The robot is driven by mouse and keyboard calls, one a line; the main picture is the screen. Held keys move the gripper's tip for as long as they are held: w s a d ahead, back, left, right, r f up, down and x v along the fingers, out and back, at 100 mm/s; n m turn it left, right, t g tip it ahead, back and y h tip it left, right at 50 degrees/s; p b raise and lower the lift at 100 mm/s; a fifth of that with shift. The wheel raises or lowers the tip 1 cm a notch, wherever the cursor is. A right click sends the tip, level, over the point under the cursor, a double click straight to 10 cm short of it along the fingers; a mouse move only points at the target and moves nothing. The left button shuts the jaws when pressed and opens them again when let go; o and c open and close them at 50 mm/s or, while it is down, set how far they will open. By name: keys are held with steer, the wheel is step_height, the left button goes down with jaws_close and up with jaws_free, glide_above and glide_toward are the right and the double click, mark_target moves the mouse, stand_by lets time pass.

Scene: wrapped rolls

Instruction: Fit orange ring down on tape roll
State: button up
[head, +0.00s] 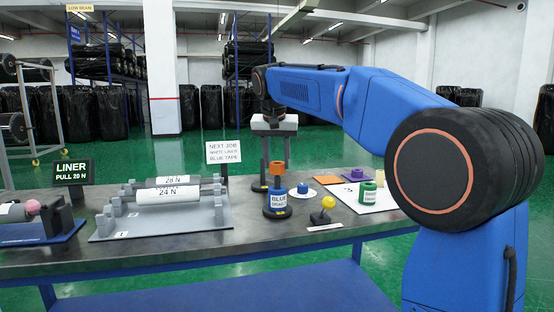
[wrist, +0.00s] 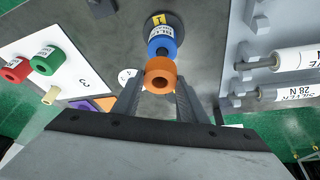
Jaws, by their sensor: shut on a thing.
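My gripper (head: 276,158) is shut on an orange ring (head: 277,168), which sits between the fingertips in the wrist view (wrist: 160,66). The blue tape roll (head: 277,202) has a white label and stands upright on a black round base. In the wrist view the blue roll (wrist: 161,41) lies just beyond the ring, partly overlapped by it. In the head view the ring is above the blue roll, roughly in line with it. I cannot tell the exact gap or sideways offset.
A grey rack (head: 160,215) with white rolls stands to the left. A yellow ball on a stand (head: 328,203) and a white disc (head: 301,193) are close on the right. A white board (head: 372,205) holds a green roll (head: 369,195). A sign (head: 223,152) stands behind.

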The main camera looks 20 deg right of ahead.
mark_target(277, 171)
steer(key=shift+f, duration=2.45)
steer(key=o, duration=1.2)
steer(key=v, duration=1.7)
steer(key=shift+r, duration=0.15)
steer(key=s+d+f+n, duration=0.1)
steer(key=s+d+f, duration=0.2)
steer(key=s+f, duration=0.25)
steer(key=s+d+f+n+y, duration=0.1)
steer(key=s+d+f, duration=0.1)
steer(key=s+f, duration=0.4)
steer(key=s+d+f+n, duration=0.1)
steer(key=s+d+f, duration=0.25)
steer(key=s, duration=0.35)
steer(key=shift+n+t+y, duration=0.3)
steer(key=shift+n+y, duration=0.1)
steer(key=shift+n, duration=0.3)
steer(key=s+f, duration=0.6)
steer(key=f, duration=0.2)
steer(key=s+d+f, duration=0.1)
steer(key=s+f, duration=0.5)
steer(key=f, duration=0.2)
steer(key=s+f, duration=0.6)
steer(key=f, duration=0.2)
steer(key=shift+d+f, duration=0.15)
steer(key=shift+d, duration=0.05)
